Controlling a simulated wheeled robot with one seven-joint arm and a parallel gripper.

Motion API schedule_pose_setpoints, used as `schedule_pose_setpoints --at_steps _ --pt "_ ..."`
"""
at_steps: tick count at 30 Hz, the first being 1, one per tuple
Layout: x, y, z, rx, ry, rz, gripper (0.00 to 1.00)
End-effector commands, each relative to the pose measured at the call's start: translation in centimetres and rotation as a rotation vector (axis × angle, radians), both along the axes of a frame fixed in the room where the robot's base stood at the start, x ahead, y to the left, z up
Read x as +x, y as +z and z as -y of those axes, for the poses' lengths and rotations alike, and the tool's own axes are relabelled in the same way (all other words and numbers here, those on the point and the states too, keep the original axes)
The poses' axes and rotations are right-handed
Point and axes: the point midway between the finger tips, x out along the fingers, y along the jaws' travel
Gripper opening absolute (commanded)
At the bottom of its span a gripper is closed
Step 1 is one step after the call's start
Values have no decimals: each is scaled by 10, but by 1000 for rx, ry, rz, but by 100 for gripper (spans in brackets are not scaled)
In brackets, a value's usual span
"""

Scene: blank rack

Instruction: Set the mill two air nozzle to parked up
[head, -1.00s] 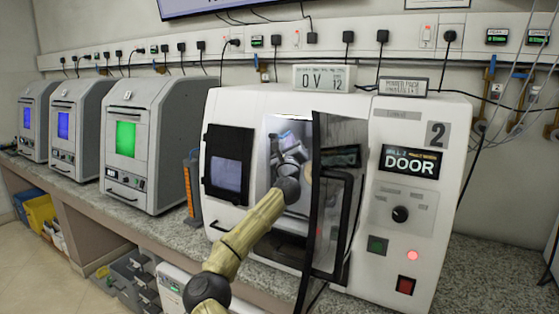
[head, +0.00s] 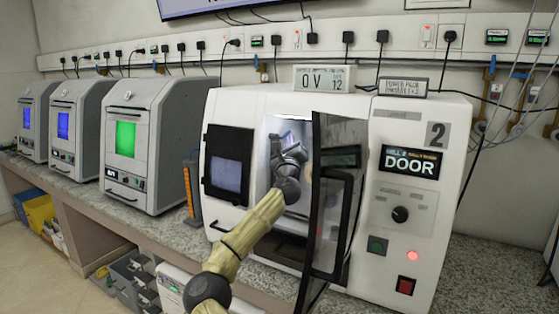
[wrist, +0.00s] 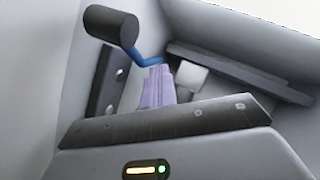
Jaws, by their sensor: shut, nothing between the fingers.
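Mill two (head: 437,133) is the white machine at the right, with its dark-framed door (head: 330,210) standing open. My gripper (head: 290,150) is inside the lit chamber, seen only in part past my arm. In the wrist view my gripper's purple fingers (wrist: 158,82) are shut and empty. What looks like the air nozzle, a blue bent rod (wrist: 146,56) with a dark cylinder (wrist: 111,24) at its end, is just beyond and left of the fingertips. I cannot tell if they touch. The nozzle cannot be made out in the head view.
The open door is close to the right of my arm. A white block (wrist: 191,78) and dark rail (wrist: 240,72) lie beyond the fingers in the chamber.

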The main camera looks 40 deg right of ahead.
Motion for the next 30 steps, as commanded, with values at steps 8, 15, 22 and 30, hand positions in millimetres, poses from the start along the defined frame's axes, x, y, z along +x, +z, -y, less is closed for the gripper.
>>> schedule_pose_setpoints --at_steps 8,15,22,30 --pt "-5 -4 -5 -1 1 0 0" --pt "-25 -15 -20 0 -3 0 0" --pt "-47 -27 -40 0 -2 1 0" --pt "-74 -43 -64 0 -3 0 0"
